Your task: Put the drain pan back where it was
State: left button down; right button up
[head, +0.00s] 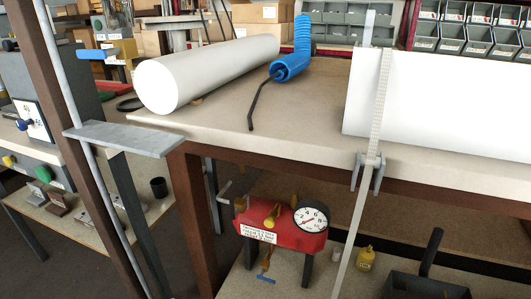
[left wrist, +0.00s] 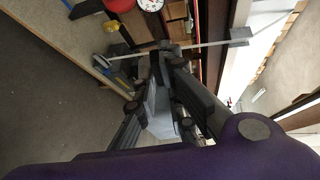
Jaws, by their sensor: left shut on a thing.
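A dark tray-like thing (head: 425,287) with an upright black handle stands on the low shelf at the lower right of the head view, cut off by the frame. It may be the drain pan; I cannot tell for sure. My left gripper (left wrist: 166,50) shows in the left wrist view, with its fingers brought together across a pale bar clamp (left wrist: 215,43). What lies between the fingertips is partly hidden, but it appears to be the clamp's bar. In the head view the clamp (head: 379,100) runs upright past the bench edge. My right gripper is out of view.
A white roll (head: 205,75), a blue air hose (head: 292,68) and a large white cylinder (head: 450,100) lie on the bench (head: 290,125). A brown post crosses the left.

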pick_arm(q)
jog(key=s+a+f+n+t+y, duration=0.1)
jog(key=s+a+f+n+y, duration=0.1)
jog(key=s+f, duration=0.5)
jog(key=s+a+f+n+t+y, duration=0.1)
jog(key=s+a+f+n+y, duration=0.2)
jog(key=s+f, duration=0.4)
notch_tip(320, 180, down, 6)
jog(key=shift+s+a+r+t+y, duration=0.25)
jog(key=shift+s+a+t+y, duration=0.15)
jog(key=shift+a+y, duration=0.2)
jog(key=shift+w+d+n+y, duration=0.1)
jog(key=shift+d+n+y, duration=0.2)
jog(key=shift+d+n, duration=0.1)
jog(key=shift+w+d+n+y, duration=0.1)
jog(key=shift+d+n+y, duration=0.2)
jog(key=shift+y, duration=0.1)
jog(key=shift+d+r+y, duration=0.1)
jog(key=shift+d+y, duration=0.05)
jog(key=shift+y, duration=0.15)
